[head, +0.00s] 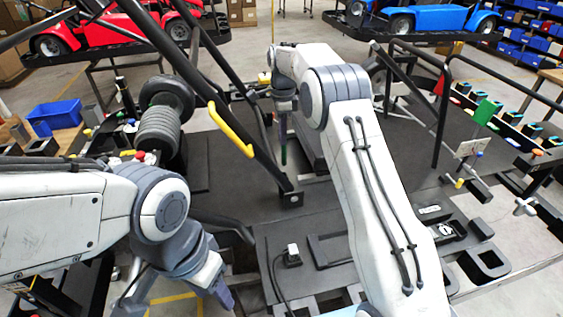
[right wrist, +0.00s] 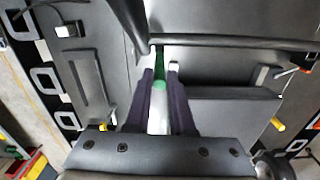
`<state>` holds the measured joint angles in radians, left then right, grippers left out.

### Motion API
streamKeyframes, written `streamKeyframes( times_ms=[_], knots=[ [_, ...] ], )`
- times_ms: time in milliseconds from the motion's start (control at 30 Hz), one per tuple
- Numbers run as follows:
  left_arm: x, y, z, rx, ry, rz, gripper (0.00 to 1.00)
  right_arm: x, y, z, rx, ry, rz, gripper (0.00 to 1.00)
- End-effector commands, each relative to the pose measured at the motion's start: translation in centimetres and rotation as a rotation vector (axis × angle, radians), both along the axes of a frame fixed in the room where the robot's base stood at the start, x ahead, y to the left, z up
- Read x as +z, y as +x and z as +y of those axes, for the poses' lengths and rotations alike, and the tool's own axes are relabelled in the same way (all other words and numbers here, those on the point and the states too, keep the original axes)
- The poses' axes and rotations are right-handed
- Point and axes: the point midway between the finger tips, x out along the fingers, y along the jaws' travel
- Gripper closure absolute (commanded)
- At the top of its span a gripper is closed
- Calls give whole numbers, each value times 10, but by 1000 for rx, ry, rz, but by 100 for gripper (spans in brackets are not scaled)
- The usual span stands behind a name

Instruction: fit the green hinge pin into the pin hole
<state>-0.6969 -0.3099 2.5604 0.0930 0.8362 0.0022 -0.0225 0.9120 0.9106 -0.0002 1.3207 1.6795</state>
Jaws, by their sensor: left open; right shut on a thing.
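My right gripper (head: 283,128) points down over the dark kart stand deck, left of my right forearm. It is shut on the green hinge pin (head: 284,157), whose green end shows below the fingers. In the right wrist view the green pin (right wrist: 160,84) lies between the two dark fingers of my right gripper (right wrist: 163,78), with a pale length of rod behind it. I cannot make out the pin hole, nor whether the pin touches anything. My left gripper (head: 226,297) is low at the front left, open, apart from the pin and partly hidden by its own wrist.
A slanted black bar with a yellow grip (head: 230,130) stands just left of my right gripper. A dark ribbed roller (head: 158,130) and a blue bin (head: 54,117) are at left. A red kart (head: 100,30) and a blue kart (head: 425,17) stand behind. Black rails rise at right.

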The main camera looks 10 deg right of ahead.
Motion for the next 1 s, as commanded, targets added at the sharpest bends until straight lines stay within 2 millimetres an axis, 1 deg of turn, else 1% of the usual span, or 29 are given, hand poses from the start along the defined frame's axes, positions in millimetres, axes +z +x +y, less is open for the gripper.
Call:
streamKeyframes(
  times_ms=[33,100,200,367,600,700,900,933,1000],
  knots=[
    [4,0,0,0,-1,-1,50,-12,-2,0,0,-1,5,100],
    [8,0,0,0,-1,-1,50,-26,-1,0,1,0,3,100],
    [11,0,0,0,-1,-1,50,-42,-1,0,2,0,1,100],
    [13,0,0,1,-1,-1,50,-55,0,0,2,0,0,100],
    [24,0,0,0,-1,-1,50,-89,-1,0,2,-2,1,100],
    [25,0,0,0,-1,-1,50,-96,0,0,3,-2,-1,100],
    [24,0,0,-1,-1,-1,50,-98,0,-1,3,-2,-2,100],
    [24,0,0,-1,-1,-1,50,-98,0,-1,3,-2,-2,67],
    [24,0,0,-1,-1,-1,50,-98,0,0,3,-2,-1,66]
  ],
)
